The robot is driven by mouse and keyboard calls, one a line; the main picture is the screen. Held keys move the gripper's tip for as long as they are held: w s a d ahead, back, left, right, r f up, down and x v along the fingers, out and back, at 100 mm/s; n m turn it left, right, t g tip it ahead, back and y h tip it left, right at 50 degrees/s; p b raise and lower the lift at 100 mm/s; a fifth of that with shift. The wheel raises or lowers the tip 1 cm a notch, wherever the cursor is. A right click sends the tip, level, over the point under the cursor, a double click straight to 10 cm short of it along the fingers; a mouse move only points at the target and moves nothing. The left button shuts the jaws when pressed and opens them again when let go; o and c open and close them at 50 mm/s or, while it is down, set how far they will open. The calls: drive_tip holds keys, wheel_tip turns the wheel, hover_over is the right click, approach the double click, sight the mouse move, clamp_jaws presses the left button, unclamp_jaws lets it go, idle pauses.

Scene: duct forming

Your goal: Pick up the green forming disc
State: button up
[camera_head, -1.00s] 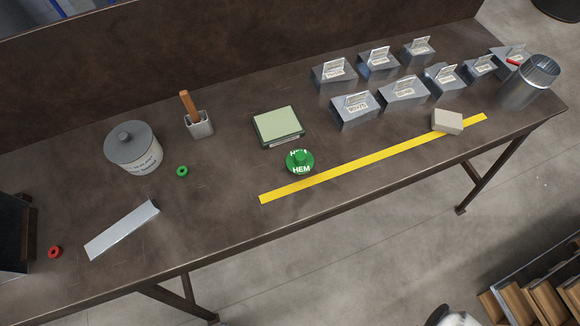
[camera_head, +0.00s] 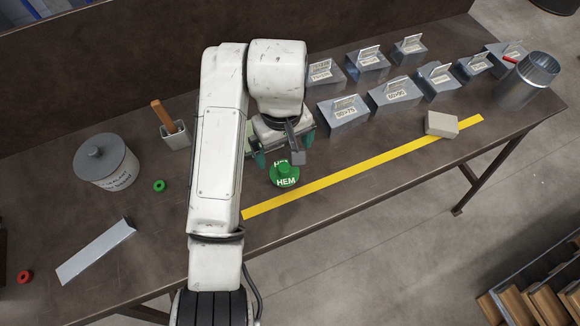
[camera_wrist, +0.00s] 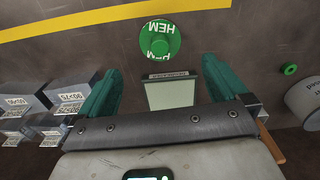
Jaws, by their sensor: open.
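The green forming disc (camera_head: 285,176) lies on the brown bench, with a raised green knob and white HEM lettering. In the wrist view the disc (camera_wrist: 160,40) shows whole, beyond the fingertips and between their lines. My gripper (camera_head: 282,152) is above the bench just behind the disc, apart from it.
A pale green pad (camera_wrist: 170,93) lies close to the disc, mostly hidden by my arm in the head view. A yellow strip (camera_head: 360,168) runs in front. Several labelled metal blocks (camera_head: 343,111) stand right; a lidded pot (camera_head: 106,163) and small green ring (camera_head: 159,186) are left.

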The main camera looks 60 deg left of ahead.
sight(284, 167)
drive_tip(key=shift+s+a+f, duration=0.1)
drive_tip(key=shift+s+f, duration=0.1)
drive_tip(key=shift+f, duration=0.2)
wheel_tip(284, 167, down, 3)
drive_tip(key=shift+r+b, duration=0.2)
drive_tip(key=shift+b, duration=0.75)
drive_tip(key=shift+f+p, duration=0.35)
drive_tip(key=shift+f, duration=0.5)
drive_tip(key=f, duration=0.5)
drive_tip(key=shift+w+f+p, duration=0.2)
drive_tip(key=shift+f+p, duration=0.1)
drive_tip(key=shift+f, duration=0.05)
drive_tip(key=shift+r, duration=0.1)
drive_tip(key=c, duration=1.3)
